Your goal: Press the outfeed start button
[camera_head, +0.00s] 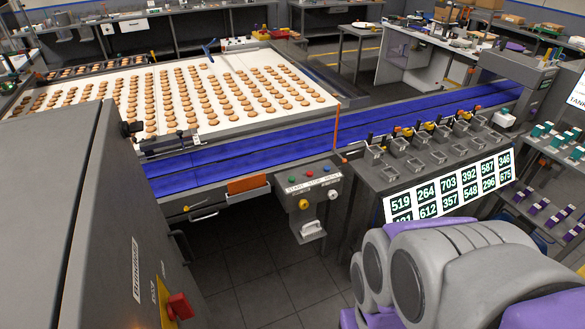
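A grey control box (312,205) stands at the front edge of the blue conveyor, near the picture's middle. On its top are a green button (292,178), a red button (310,174) and a blue button (325,169). A label strip below them seems to begin with "START", under the green button; the rest is too small to read surely. A yellow knob (303,204) and a pale knob (334,194) sit on the front face. My grey and purple arm fills the lower right, apart from the box. My gripper is not in view.
The blue conveyor (235,155) runs across behind the box, with rows of biscuits on a white belt (150,122) beyond. A number display (450,187) and small hoppers stand to the right. A grey cabinet (60,220) with a red switch (180,306) blocks the left. Tiled floor (265,285) is clear below.

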